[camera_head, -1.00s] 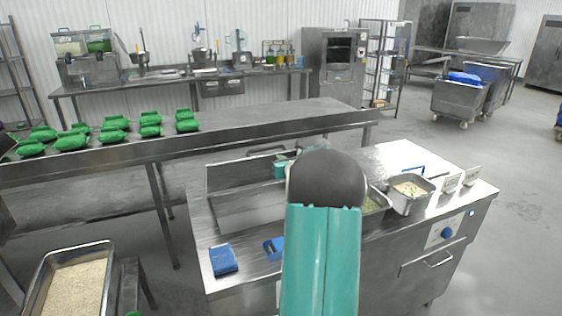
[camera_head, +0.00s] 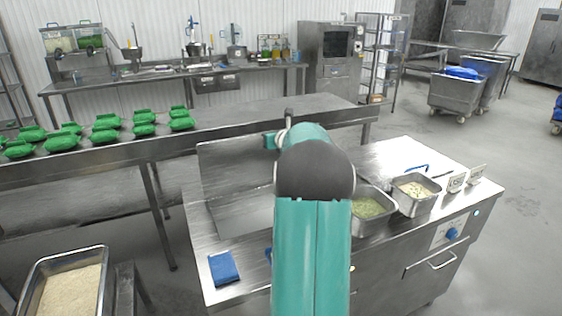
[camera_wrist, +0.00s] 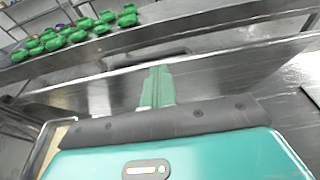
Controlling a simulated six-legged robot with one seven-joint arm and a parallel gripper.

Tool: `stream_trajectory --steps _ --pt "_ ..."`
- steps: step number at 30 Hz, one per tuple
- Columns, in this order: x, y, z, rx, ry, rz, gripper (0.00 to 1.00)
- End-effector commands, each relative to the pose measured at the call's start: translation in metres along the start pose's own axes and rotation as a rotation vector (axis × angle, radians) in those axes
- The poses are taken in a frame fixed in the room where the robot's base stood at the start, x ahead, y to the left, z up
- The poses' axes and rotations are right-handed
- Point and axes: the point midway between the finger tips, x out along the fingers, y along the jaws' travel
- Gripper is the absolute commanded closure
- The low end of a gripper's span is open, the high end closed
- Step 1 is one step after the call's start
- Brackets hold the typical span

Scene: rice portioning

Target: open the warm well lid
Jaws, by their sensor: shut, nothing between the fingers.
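The warm well lid (camera_head: 232,165) is a flat steel panel standing steeply raised at the back left of the steel counter, behind the well. My arm hides its right part. In the wrist view, a steel panel that looks like the lid (camera_wrist: 95,92) spans the middle, with a dark bar above it. My gripper (camera_wrist: 157,75) shows there as narrow teal fingers, shut and empty, in front of the panel. I cannot tell whether they touch it. In the head view my arm mostly hides the gripper.
A pan of green food (camera_head: 368,207) and a pan of pale food (camera_head: 415,190) sit right of my arm. A blue cloth (camera_head: 223,268) lies at the counter's front left. A rice tray (camera_head: 68,290) stands lower left. Green packs (camera_head: 107,122) line the table behind.

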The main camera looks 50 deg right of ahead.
Motion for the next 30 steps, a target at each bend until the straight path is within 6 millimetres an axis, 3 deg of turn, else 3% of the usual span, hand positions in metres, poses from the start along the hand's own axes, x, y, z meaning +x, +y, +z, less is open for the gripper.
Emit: stream_trajectory --steps 12,30 --pt "0.028 0.002 0.02 -0.001 -0.001 0.003 1.0" --pt "0.033 0.001 0.022 0.0 0.0 0.001 1.0"
